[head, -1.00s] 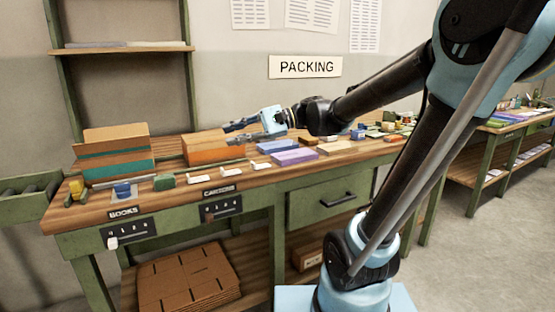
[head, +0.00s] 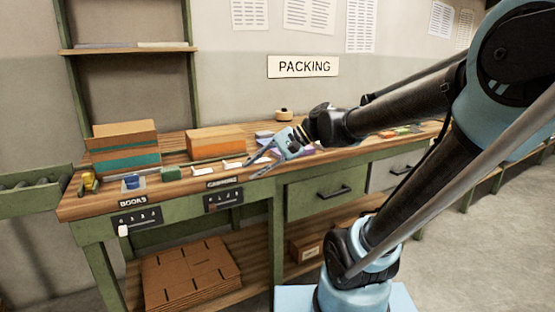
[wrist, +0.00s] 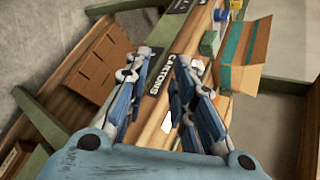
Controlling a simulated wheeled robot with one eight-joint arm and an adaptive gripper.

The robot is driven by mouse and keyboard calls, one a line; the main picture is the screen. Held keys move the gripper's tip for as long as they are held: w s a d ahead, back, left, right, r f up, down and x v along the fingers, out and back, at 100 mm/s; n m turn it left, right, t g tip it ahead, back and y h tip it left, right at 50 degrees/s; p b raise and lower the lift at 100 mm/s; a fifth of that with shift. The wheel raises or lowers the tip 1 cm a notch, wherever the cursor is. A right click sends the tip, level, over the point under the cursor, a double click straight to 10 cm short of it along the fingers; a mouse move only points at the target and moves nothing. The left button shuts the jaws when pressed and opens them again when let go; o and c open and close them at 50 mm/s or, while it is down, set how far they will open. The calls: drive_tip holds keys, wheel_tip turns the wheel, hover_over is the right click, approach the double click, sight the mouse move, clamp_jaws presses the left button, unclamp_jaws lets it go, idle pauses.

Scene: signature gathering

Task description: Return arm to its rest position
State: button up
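My gripper (head: 268,158) is in the air over the front part of the packing bench (head: 75,208), near its front edge, right of the orange carton. In the wrist view my gripper (wrist: 165,62) has its two blue fingers spread apart, with nothing between them. Behind the gap lie the bench edge and the "CARTONS" label (wrist: 163,75). My arm reaches in from the right of the head view, bent at the elbow. Purple items on the bench (head: 306,151) are partly hidden behind my gripper.
A cardboard box with a teal band (head: 125,160) and an orange carton (head: 215,142) stand on the bench. Flat cartons (head: 190,275) are stacked on the lower shelf. A roller conveyor (head: 30,185) adjoins at left. Grey floor (head: 490,225) is open at right.

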drive_tip(key=s+d+f+n+t+h, duration=0.1)
drive_tip(key=s+d+f+n+h, duration=0.1)
drive_tip(key=d+f+h, duration=0.3)
drive_tip(key=s+d+f+n+t+h, duration=0.1)
drive_tip(key=s+d+f+h, duration=0.3)
drive_tip(key=d+f, duration=0.8)
drive_tip(key=d+t+h, duration=0.1)
drive_tip(key=d+h, duration=0.1)
drive_tip(key=d, duration=0.6)
drive_tip(key=shift+d+f+n, duration=0.2)
drive_tip(key=shift+f+n, duration=0.1)
drive_tip(key=shift+n, duration=0.1)
drive_tip(key=shift+w+f, duration=0.2)
drive_tip(key=shift+w, duration=0.25)
